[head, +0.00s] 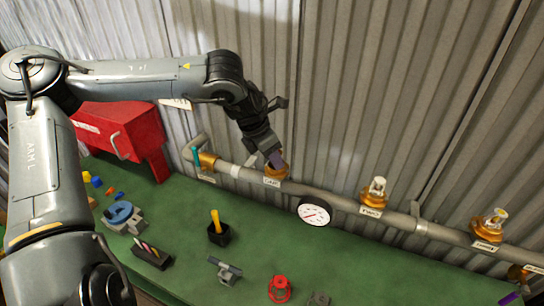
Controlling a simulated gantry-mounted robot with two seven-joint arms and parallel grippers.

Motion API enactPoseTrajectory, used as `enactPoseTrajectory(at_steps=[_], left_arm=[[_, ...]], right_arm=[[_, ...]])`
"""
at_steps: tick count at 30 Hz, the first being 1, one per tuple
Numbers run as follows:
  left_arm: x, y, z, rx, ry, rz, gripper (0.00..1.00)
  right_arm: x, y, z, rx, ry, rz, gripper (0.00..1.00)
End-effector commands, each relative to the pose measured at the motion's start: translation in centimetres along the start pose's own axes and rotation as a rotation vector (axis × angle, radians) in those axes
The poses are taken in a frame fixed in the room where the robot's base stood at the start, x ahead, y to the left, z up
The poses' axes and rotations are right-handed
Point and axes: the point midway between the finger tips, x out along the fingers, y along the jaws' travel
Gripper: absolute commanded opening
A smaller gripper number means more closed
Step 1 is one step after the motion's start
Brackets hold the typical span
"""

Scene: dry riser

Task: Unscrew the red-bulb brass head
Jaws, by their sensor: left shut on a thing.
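A grey pipe (340,205) runs along the corrugated wall behind the bench and carries several brass fittings. My left gripper (273,160) points down at the leftmost brass head (277,173) and is shut on it. The fingers cover the top of this head, so its bulb colour is hidden. A second brass head (375,191) above the tag "TWO" and a third brass head (489,224) further right stand upright with small pale bulbs.
A white gauge (314,212) hangs on the pipe right of the gripped head. A red box (120,135) stands at the left. The green bench (185,215) holds a black cup with a yellow-handled tool (217,234), a small vise (226,270) and a red ring-shaped part (279,289).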

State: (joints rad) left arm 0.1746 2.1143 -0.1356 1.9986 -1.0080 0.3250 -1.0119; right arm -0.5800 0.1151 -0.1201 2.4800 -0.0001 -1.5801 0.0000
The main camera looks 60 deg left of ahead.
Motion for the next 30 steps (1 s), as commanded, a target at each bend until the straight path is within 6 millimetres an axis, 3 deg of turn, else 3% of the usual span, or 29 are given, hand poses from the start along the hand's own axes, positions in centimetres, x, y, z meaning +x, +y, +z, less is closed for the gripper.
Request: enactPoseTrajectory(at_steps=[9,23,30], left_arm=[[0.02,-0.45,-0.03,-0.247,0.002,0.103,0.00],[0.03,-0.57,0.02,-0.299,0.003,0.124,0.00],[0.21,-0.88,0.17,-0.532,0.003,0.225,0.00]], right_arm=[[0.20,-0.01,0.06,0.001,0.000,0.000,0.43],[0.25,0.21,0.14,-0.009,-0.001,0.007,0.43],[0.70,0.20,0.28,-0.009,-0.001,0.007,0.43]])
